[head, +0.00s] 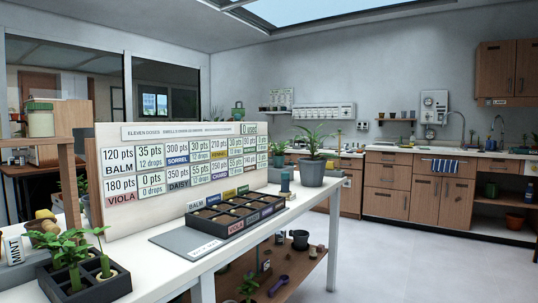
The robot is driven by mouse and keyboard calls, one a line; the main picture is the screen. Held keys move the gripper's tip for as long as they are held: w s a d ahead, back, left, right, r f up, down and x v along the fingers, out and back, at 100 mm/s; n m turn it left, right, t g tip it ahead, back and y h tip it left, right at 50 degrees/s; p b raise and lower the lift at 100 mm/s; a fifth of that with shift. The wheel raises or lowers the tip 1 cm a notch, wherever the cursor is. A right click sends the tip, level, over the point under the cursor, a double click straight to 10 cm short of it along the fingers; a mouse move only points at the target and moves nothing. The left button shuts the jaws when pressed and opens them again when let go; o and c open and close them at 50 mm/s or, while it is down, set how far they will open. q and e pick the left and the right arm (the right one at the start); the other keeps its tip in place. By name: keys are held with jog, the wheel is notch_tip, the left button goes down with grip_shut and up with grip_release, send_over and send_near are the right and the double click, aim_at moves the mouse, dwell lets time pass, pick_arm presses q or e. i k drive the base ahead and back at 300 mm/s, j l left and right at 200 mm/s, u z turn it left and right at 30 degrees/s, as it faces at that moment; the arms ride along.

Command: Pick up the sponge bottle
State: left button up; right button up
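I cannot tell for certain which thing is the sponge bottle. A small dark blue-teal upright item (285,184), perhaps a bottle, stands on the white table (312,199) just behind the right end of the black tray and left of a large grey pot. It is too small to make out a sponge top. Neither of my grippers shows in the head view.
A black compartment tray (236,226), a grey mat (190,243) and a points board (180,170) are on the table. A grey potted palm (312,172) stands at its far end. Seedlings (75,265) fill the near left. Open floor (410,260) lies to the right.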

aim_at(285, 176)
jog(key=i+l+u, duration=0.15)
jog(key=u, duration=1.05)
jog(key=i+l+u, duration=0.2)
jog(key=l+u, duration=0.2)
jog(key=l, duration=0.3)
jog(key=i+l+u, duration=0.1)
jog(key=l+u, duration=0.3)
jog(key=l, duration=0.35)
jog(key=l+u, duration=0.4)
jog(key=l, duration=0.35)
